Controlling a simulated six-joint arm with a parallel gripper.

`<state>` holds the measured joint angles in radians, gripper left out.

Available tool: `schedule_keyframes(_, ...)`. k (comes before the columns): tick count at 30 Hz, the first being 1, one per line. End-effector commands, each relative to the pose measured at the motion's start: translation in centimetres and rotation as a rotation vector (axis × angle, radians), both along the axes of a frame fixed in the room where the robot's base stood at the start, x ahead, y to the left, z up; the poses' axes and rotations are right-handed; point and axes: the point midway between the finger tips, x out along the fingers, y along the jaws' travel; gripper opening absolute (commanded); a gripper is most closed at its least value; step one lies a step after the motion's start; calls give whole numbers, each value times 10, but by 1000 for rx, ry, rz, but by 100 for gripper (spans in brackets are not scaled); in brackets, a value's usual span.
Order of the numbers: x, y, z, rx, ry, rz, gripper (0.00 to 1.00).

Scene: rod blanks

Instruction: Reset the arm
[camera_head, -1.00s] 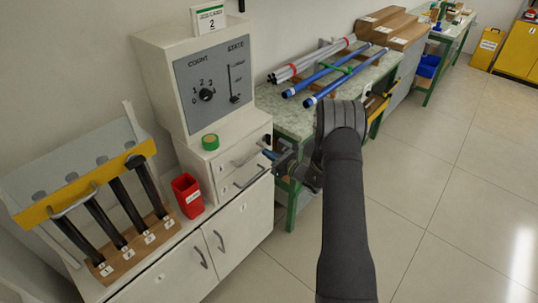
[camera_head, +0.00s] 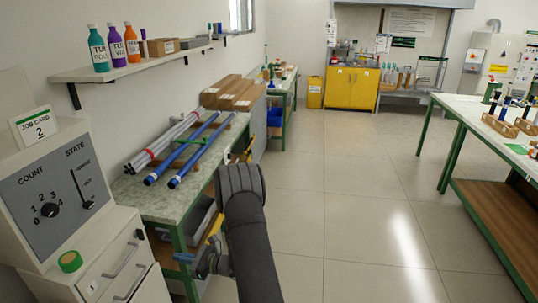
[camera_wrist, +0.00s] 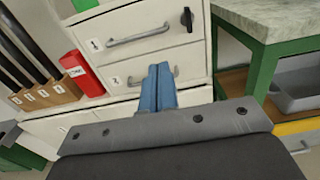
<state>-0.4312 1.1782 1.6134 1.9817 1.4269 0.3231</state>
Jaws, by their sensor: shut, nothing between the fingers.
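My gripper (camera_head: 184,258) is in front of the bench's near end, to the right of the white drawer cabinet (camera_head: 105,262). In the wrist view its blue fingers (camera_wrist: 158,74) are together and empty, in front of the lower drawer (camera_wrist: 190,65). I cannot tell the exact gap to the drawer front. My dark arm stretches out from the bottom of the head view, and its wrist hides part of the bench's front side.
The green-legged bench (camera_head: 150,205) holds blue rods (camera_head: 185,145) and grey rods (camera_head: 160,145). A red bin (camera_wrist: 82,73) stands left of the drawers. A long table (camera_head: 480,115) stands at right. The floor (camera_head: 345,215) between is clear.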

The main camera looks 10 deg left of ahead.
Motion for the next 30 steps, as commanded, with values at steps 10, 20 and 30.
schedule_keyframes(10, -1, 21, -1, -1, -1, 3, 0)
schedule_keyframes(20, -1, 86, 0, 0, -1, 3, 0)
schedule_keyframes(30, 0, 129, 0, -1, -2, 2, 0)
